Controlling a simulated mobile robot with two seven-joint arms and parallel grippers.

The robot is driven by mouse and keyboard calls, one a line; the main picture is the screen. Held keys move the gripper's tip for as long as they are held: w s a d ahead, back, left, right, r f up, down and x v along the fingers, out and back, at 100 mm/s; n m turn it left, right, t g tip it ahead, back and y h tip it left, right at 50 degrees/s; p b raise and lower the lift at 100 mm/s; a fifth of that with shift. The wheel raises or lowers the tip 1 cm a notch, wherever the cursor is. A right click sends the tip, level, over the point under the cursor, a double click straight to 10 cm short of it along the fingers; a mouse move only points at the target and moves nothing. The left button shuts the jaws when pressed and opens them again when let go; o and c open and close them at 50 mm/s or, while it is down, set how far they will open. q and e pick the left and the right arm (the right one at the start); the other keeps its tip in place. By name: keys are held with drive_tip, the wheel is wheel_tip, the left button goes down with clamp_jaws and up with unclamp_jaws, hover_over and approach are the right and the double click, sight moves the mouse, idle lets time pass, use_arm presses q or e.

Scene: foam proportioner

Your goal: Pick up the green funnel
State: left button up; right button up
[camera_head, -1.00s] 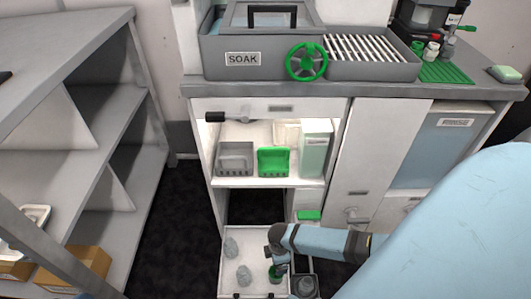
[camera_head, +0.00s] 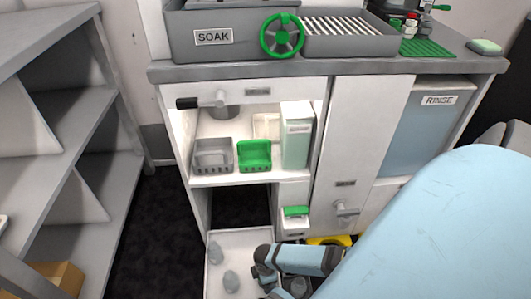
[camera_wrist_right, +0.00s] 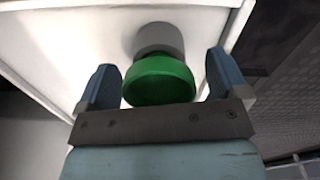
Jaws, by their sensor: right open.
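The green funnel (camera_wrist_right: 160,80) shows in the right wrist view as a round green rim with a grey cylindrical part (camera_wrist_right: 160,38) behind it. It lies between the two blue fingers of my right gripper (camera_wrist_right: 160,66), which are spread with a gap on each side. In the head view my right gripper (camera_head: 264,282) is low over the pulled-out white drawer (camera_head: 240,240), and I cannot make out the funnel there. My left gripper is not in view.
Grey lumpy objects (camera_head: 231,281) lie in the drawer left of my gripper. Above are a shelf with a grey basket (camera_head: 212,155) and a green basket (camera_head: 255,155), and the counter (camera_head: 300,70). A grey rack (camera_head: 75,130) stands left. A yellow thing (camera_head: 330,240) is on the floor.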

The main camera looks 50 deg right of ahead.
drive_tip(key=shift+f, duration=0.4)
drive_tip(key=shift+c, duration=0.3)
drive_tip(key=c, duration=0.9)
drive_tip(key=shift+r, duration=0.1)
